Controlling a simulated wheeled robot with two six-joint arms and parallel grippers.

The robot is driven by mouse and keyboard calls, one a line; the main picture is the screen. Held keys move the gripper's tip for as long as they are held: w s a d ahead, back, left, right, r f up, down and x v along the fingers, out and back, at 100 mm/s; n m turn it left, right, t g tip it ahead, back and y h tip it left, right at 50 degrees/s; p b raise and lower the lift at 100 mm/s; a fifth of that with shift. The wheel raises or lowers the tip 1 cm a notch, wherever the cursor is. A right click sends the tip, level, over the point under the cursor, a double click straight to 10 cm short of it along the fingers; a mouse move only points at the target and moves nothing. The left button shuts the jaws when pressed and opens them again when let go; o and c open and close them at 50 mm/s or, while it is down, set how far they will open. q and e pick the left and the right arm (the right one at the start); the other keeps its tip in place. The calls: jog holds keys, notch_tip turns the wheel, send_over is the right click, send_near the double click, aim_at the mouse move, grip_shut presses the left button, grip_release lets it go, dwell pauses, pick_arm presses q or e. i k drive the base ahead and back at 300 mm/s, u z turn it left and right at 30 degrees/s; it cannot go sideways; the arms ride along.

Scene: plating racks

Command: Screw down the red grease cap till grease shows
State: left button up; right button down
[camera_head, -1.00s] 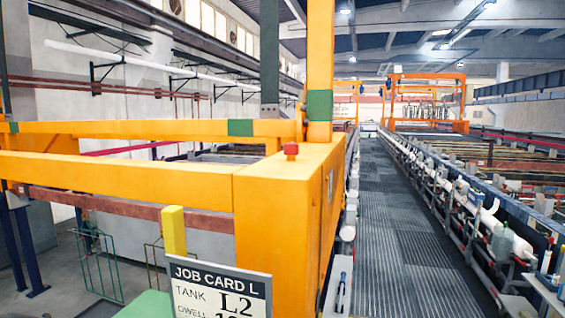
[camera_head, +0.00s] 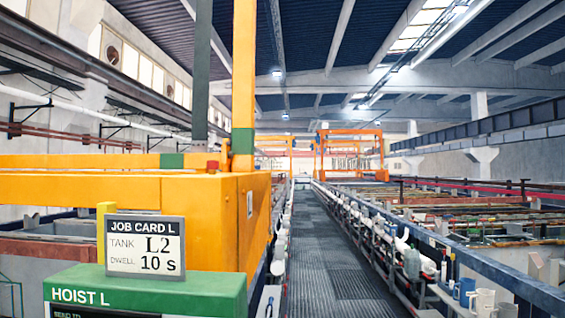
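A small red piece (camera_head: 213,166), which looks like the red cap, sits on top of the orange hoist frame (camera_head: 205,215), near its right end and just left of an upright orange post. It is small and far off, and only its side shows. I cannot tell whether any grease shows at it. Neither of my grippers is in view.
In front of the frame stands a green box marked HOIST L (camera_head: 145,290), with a job card (camera_head: 145,247) reading tank L2, dwell 10 s. A grey ribbed walkway (camera_head: 325,255) runs clear ahead. A railed tank line (camera_head: 500,275) with mugs (camera_head: 481,303) borders its right.

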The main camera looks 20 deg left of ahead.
aim_at(211, 164)
jog(key=z, duration=0.4)
jog(key=k, duration=0.6)
jog(key=z, duration=0.95)
jog(key=i, duration=1.4)
jog(key=u, duration=0.3)
jog(key=i, duration=0.85)
jog(key=u, duration=1.3)
jog(key=i, duration=0.8)
jog(key=u, duration=0.8)
